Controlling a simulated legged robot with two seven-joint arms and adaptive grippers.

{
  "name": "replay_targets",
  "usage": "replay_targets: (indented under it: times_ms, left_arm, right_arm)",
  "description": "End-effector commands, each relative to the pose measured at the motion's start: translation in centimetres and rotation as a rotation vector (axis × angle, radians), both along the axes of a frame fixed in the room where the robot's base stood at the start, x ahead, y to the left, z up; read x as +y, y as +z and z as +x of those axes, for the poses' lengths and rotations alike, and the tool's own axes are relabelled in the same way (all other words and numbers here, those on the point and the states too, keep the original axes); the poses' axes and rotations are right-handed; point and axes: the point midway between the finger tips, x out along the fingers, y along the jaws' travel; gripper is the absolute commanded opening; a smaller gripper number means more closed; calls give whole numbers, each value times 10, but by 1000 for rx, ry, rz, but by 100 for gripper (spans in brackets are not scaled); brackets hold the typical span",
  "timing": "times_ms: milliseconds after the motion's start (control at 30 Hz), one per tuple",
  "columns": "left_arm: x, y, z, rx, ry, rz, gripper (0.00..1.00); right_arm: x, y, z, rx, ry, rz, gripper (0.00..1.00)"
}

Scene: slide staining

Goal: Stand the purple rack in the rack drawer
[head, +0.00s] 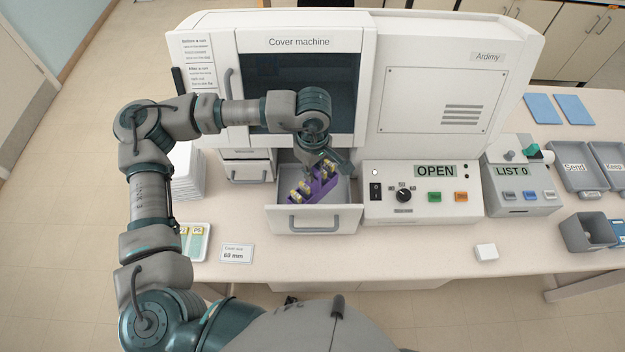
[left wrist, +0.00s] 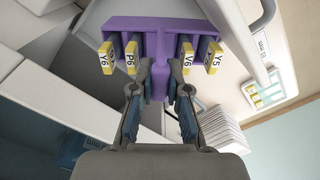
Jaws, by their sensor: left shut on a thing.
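The purple rack (head: 318,187) holds several slides with yellow labelled ends. In the head view it is in or just above the open rack drawer (head: 345,218) of the cover machine, slanted across the drawer's left part. I cannot tell if its base touches the drawer floor. My left gripper (head: 327,163) comes down from above and is shut on the rack. In the left wrist view the gripper (left wrist: 159,95) grips the middle stem of the rack (left wrist: 140,25), with labels Y6, P6, V6 and Y5 showing on either side. My right gripper is not in view.
The cover machine (head: 300,42) rises right behind the drawer. A control panel reading OPEN (head: 420,192) stands to the drawer's right. A "Cover size 60 mm" card (head: 237,253) and a tray of slides (head: 195,240) lie to its left. A small white block (head: 486,252) sits on the front right table.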

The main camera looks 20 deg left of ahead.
Motion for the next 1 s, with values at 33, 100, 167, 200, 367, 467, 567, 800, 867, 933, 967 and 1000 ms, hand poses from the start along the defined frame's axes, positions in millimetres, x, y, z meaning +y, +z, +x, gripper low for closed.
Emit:
replay_targets:
  times_ms: [33, 100, 167, 200, 367, 467, 567, 800, 867, 933, 967, 1000]
  left_arm:
    - [0, -7, 0, -1, -1, 0, 0]
    - [0, -14, 0, -1, -1, 0, 0]
    - [0, -18, 0, -2, -1, -2, 0]
    - [1, -20, 1, -2, 0, -2, 0]
    - [1, -38, 0, 0, -1, -1, 0]
    - [1, -54, 0, 1, -1, 0, 0]
    - [1, -61, 0, -2, -1, -2, 0]
    - [1, -62, 0, -2, -1, -2, 0]
    - [1, -64, 0, -2, -1, -2, 0]
    - [1, -64, 0, 0, -1, -1, 27]
    - [1, -64, 0, 0, -1, -1, 34]
    - [1, -64, 0, 0, -1, -1, 40]
  right_arm:
    - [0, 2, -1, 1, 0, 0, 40]
    - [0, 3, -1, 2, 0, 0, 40]
    - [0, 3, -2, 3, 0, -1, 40]
    - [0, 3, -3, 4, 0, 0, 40]
    - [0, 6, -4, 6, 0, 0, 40]
    - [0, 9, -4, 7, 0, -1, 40]
    - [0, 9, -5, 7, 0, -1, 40]
    - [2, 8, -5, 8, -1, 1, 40]
    - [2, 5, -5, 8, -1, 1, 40]
    - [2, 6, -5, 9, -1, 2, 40]
    - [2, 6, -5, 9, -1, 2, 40]
    - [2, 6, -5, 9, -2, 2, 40]
